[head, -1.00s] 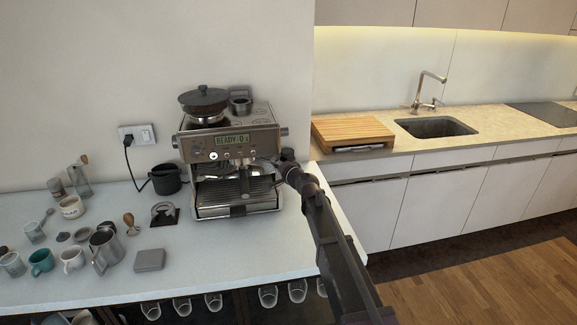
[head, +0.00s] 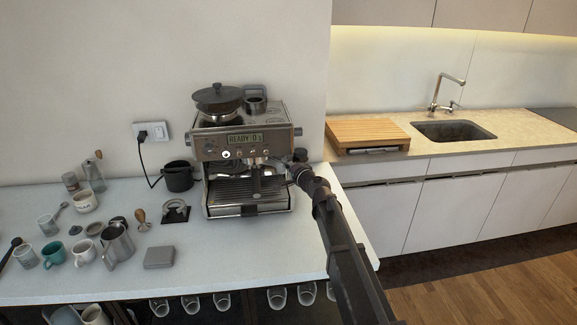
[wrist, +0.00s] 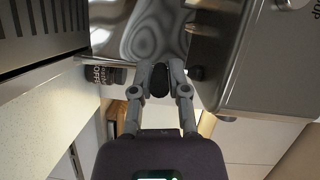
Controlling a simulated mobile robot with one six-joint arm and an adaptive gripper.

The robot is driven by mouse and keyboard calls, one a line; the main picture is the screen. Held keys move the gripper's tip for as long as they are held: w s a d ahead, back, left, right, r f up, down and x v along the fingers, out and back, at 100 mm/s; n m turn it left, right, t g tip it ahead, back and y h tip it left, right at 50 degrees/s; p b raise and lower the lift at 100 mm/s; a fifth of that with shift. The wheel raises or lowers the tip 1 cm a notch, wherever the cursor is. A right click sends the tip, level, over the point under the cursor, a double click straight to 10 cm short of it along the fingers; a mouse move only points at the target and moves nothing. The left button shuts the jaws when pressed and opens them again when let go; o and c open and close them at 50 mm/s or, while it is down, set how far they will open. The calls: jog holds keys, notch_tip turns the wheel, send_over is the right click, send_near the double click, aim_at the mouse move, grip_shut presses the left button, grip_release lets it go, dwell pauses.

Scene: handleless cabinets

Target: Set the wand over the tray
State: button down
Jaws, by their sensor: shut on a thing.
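The silver espresso machine (head: 247,150) stands on the white counter, with its slatted drip tray (head: 240,190) low at the front. My gripper (head: 292,170) reaches in from the lower right to the machine's right front side, beside the tray's right end. In the wrist view my gripper (wrist: 160,76) is shut on a small black piece, seemingly the grip of the steam wand (wrist: 160,82). The tray's dark slats (wrist: 38,55) show at left in the wrist view.
A cutting board (head: 367,133) lies on the right-hand worktop.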

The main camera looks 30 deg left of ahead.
jog(key=shift+a, duration=0.1)
dwell(0.3)
jog(key=c, duration=0.6)
grip_release()
jog(key=shift+c, duration=0.2)
